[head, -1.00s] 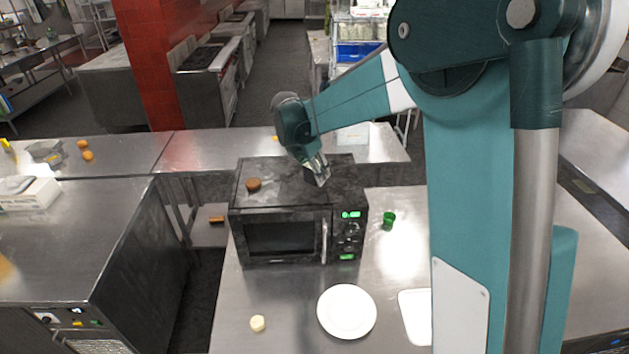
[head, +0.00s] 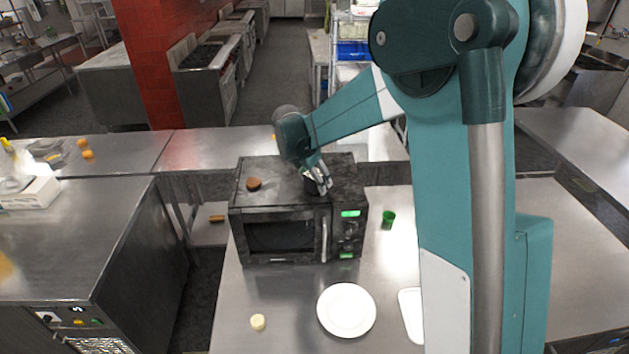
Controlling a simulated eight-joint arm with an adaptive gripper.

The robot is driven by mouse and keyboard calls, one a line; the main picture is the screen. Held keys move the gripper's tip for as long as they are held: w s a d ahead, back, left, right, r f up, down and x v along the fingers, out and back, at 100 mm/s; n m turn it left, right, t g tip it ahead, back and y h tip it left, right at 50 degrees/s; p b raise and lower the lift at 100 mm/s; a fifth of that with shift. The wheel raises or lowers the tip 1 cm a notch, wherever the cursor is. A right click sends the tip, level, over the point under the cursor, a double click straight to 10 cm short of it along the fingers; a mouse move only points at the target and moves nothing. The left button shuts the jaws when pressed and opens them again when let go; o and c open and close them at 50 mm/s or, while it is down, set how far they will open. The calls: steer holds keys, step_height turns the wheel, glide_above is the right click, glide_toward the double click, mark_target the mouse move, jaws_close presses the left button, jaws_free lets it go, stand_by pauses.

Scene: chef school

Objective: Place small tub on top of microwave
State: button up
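The black microwave (head: 282,238) stands on the steel counter, its door closed. My gripper (head: 319,183) is over the right part of the microwave's top, fingers pointing down, close to the surface. A small dark shape (head: 310,186) is at the fingers on the microwave top. It may be the small tub, but it blends with the black surface, and I cannot tell whether the fingers hold it or are apart from it. A round brown item (head: 253,184) lies on the left part of the microwave top.
A green cup (head: 388,220) stands right of the microwave. A white plate (head: 346,310), a white board (head: 411,312) and a small cream-coloured item (head: 258,322) lie in front. The middle of the microwave top looks clear.

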steer(key=shift+r, duration=0.2)
stand_by(0.3)
steer(key=b+v, duration=0.1)
steer(key=v, duration=1.1)
stand_by(0.7)
steer(key=s+d+r+m+t+y, duration=0.1)
steer(key=s+d+r+m, duration=0.2)
steer(key=s+d+m, duration=0.5)
steer(key=s+d+r+m+y, duration=0.1)
steer(key=s+d+r+m, duration=0.3)
steer(key=s, duration=0.8)
steer(key=s+d+f+m+t, duration=0.1)
steer(key=s+d+f+m, duration=0.2)
steer(key=s+m, duration=0.4)
steer(key=s+d+f+m+t+y, duration=0.1)
steer(key=s+d+f+m+t, duration=0.1)
steer(key=s+m, duration=0.6)
steer(key=s+d+f, duration=0.1)
steer(key=s+f, duration=0.1)
steer(key=s, duration=0.4)
